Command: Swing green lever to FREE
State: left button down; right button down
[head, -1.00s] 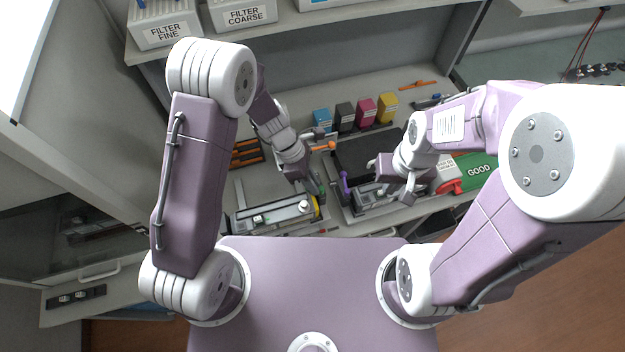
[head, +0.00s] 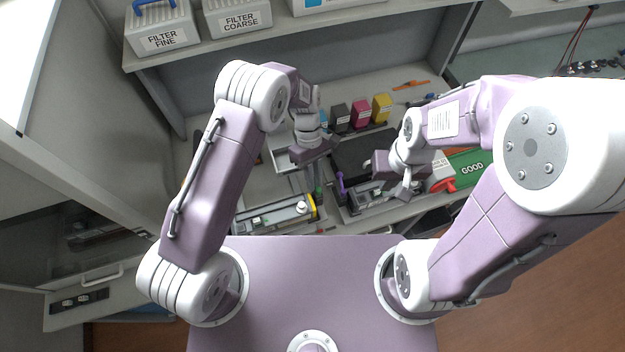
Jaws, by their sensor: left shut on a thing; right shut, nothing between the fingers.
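The green lever (head: 318,194) stands upright at the right end of a long grey cradle unit (head: 270,217) on the bench, beside a yellow band. My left gripper (head: 317,174) is above it and shut on its upper part; its hand hides much of the grip. A purple lever (head: 342,186) stands just to the right, on a second cradle unit (head: 372,196). My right gripper (head: 404,190) is shut and empty above that second unit. Any FREE marking is too small to read.
Black, magenta (head: 361,112) and yellow (head: 382,106) cartridges stand behind a dark mat (head: 362,150); a blue one is mostly hidden by my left arm. A green GOOD bin (head: 470,166) and a red-ended object (head: 443,185) lie to the right. Filter boxes (head: 238,17) sit on the shelf.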

pick_arm(q)
jog(key=shift+w+d+m+y, duration=0.15)
jog(key=shift+m+y, duration=0.25)
jog(key=shift+m, duration=0.5)
jog(key=shift+d, duration=0.1)
jog(key=c, duration=1.5)
grip_release()
jog(key=shift+b, duration=0.3)
jog(key=b+v, duration=0.2)
jog(key=v, duration=0.7)
jog(key=shift+b, duration=0.4)
